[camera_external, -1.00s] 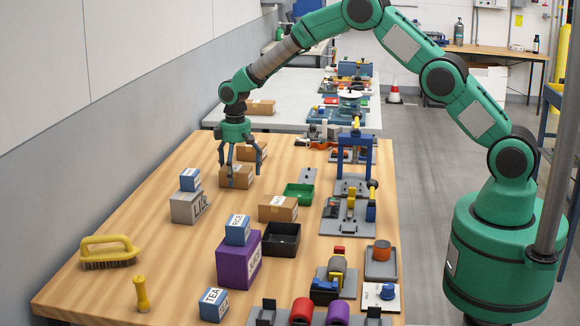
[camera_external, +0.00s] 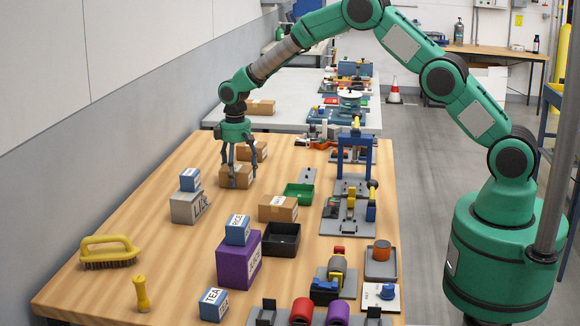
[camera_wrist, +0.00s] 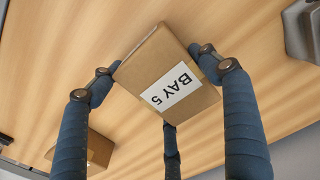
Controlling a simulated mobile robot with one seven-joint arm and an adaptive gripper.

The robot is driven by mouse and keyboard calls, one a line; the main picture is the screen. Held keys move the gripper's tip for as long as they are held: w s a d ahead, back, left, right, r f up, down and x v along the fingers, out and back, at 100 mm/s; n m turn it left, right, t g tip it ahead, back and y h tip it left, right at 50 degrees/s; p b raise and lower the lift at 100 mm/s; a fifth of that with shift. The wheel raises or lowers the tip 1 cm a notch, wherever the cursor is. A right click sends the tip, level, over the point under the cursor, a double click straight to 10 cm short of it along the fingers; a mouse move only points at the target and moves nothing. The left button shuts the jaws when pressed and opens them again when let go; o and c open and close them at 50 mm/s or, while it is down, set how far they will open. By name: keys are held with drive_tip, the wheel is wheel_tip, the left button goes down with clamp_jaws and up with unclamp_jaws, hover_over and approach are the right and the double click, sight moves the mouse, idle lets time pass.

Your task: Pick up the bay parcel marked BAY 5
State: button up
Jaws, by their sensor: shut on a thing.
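The BAY 5 parcel is a brown cardboard box (camera_wrist: 158,62) with a white label reading BAY 5, upside down in the wrist view. In the external view this parcel (camera_external: 236,177) is on the wooden table, under my gripper. My gripper (camera_external: 238,172) points down with its blue fingers closed around the parcel. In the wrist view the fingers of my gripper (camera_wrist: 160,85) touch the parcel's sides, and a third finger is at its near edge. I cannot tell whether the parcel is clear of the tabletop.
Another brown parcel (camera_external: 255,151) stands just behind, and a third (camera_external: 278,208) lies to the front right. A grey box (camera_external: 186,207) with a blue box (camera_external: 190,180) on top stands front left. A green tray (camera_external: 299,194) is to the right.

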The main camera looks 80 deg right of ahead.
sight(239, 167)
drive_tip(key=shift+r, duration=0.15)
drive_tip(key=shift+r, duration=0.6)
drive_tip(key=shift+s+a+r+p, duration=0.15)
drive_tip(key=shift+r+p, duration=0.2)
drive_tip(key=shift+r, duration=0.2)
drive_tip(key=shift+s+d+r+p, duration=0.15)
drive_tip(key=shift+r+p, duration=0.15)
drive_tip(key=shift+r, duration=0.25)
drive_tip(key=s+a, duration=0.1)
drive_tip(key=s, duration=0.4)
drive_tip(key=s+a+r+p, duration=0.1)
drive_tip(key=s+a, duration=0.1)
drive_tip(key=s, duration=0.2)
drive_tip(key=s+a+p, duration=0.1)
drive_tip(key=s, duration=0.4)
drive_tip(key=shift+s+a+r, duration=0.15)
drive_tip(key=shift+s+a, duration=0.15)
drive_tip(key=shift+a, duration=0.1)
drive_tip(key=shift+d, duration=0.15)
